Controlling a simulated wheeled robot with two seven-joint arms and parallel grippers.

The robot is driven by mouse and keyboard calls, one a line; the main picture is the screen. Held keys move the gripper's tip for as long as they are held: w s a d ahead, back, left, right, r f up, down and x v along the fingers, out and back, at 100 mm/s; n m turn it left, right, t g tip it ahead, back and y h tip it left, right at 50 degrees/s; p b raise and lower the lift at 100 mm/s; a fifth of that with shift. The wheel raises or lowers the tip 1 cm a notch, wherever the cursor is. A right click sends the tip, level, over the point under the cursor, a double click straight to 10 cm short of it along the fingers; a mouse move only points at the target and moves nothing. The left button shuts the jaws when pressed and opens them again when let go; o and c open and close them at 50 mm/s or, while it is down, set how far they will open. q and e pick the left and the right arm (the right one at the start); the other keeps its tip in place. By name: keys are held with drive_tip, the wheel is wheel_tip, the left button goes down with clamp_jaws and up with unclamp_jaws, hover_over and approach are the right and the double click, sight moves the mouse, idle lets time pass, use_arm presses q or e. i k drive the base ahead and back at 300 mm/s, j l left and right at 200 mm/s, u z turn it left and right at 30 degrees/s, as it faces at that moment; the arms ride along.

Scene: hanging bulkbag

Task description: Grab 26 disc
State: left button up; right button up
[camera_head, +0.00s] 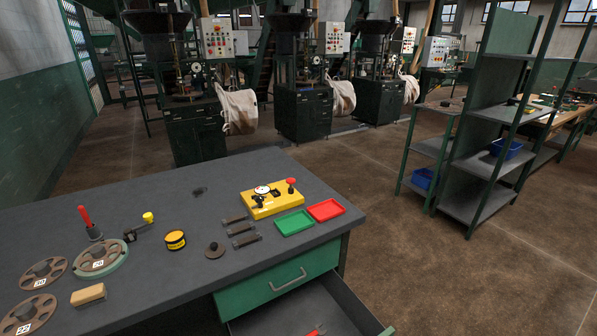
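Three brown discs with round holes and small white number labels lie at the left of the dark table. One disc (92,252) lies on a pale green ring; its label looks like 26 or 20, too small to be sure. A second disc (54,270), labelled about 30, lies to its left. A third disc (44,304), labelled about 22, is at the lower left and partly cut off by the picture edge. Each has a dark hub or knob at its middle. Neither of my grippers is in view.
A tan block (88,294), a red-handled tool (84,214), a yellow-knobbed tool (147,218) and a yellow-black tin (175,240) lie near the discs. Further right are a yellow gauge box (287,204), a green tray (294,223) and a red tray (326,210).

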sight(99, 259)
drive_tip(key=k+z, duration=0.15)
drive_tip(key=z, duration=0.25)
drive_tip(key=u, duration=1.85)
drive_tip(key=z, duration=0.25)
